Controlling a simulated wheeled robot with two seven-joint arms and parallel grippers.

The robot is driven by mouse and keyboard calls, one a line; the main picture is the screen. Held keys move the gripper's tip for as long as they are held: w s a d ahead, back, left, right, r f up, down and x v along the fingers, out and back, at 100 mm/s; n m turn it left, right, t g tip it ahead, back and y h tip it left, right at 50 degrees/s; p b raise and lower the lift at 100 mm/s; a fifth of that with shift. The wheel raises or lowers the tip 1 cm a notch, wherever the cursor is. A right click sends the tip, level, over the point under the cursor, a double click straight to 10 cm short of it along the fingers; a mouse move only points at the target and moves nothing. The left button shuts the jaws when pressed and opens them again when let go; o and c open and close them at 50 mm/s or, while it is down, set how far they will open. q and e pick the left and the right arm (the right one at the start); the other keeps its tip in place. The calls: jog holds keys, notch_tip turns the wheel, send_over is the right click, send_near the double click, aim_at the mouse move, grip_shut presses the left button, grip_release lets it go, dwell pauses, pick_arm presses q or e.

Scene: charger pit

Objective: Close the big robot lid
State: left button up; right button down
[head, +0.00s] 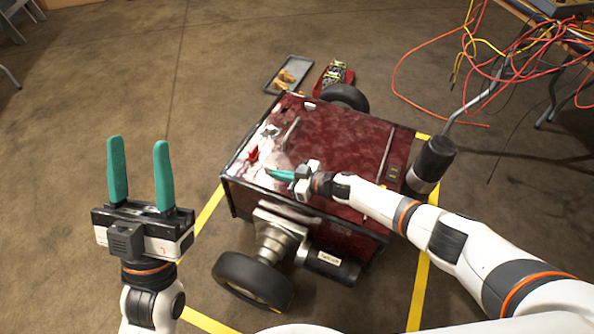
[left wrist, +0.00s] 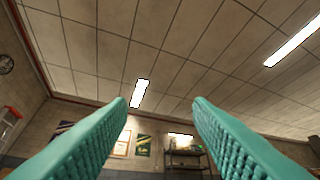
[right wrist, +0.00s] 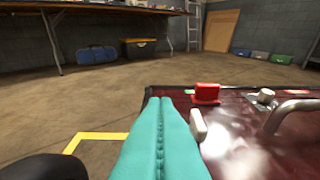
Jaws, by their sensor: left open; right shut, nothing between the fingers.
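The big robot (head: 300,165) stands on the floor with black wheels and a dark red, glossy top. Its lid (head: 335,140) lies flat over the body in the head view, with a metal handle on it. In the right wrist view the lid surface (right wrist: 245,135) shows a red part (right wrist: 206,93) and a metal handle (right wrist: 290,112). My right gripper (head: 272,174) is shut and empty, low over the lid's near left part; whether it touches is unclear. My left gripper (head: 138,165) is open and empty, raised left of the robot, fingers pointing up; its wrist view (left wrist: 160,105) shows the ceiling.
A dark tray (head: 288,74) and a small red device (head: 333,78) lie on the floor behind the robot. Yellow tape (head: 421,285) marks the floor around it. Red and yellow cables (head: 490,60) hang from a table at the upper right.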

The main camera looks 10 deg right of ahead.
jog(key=p+v, duration=0.2)
jog(key=v, duration=0.3)
pick_arm(q)
jog(key=w+f+g+y, duration=0.2)
jog(key=w+f+g, duration=0.4)
jog(key=shift+d+f, duration=0.25)
pick_arm(e)
jog(key=shift+d, duration=0.15)
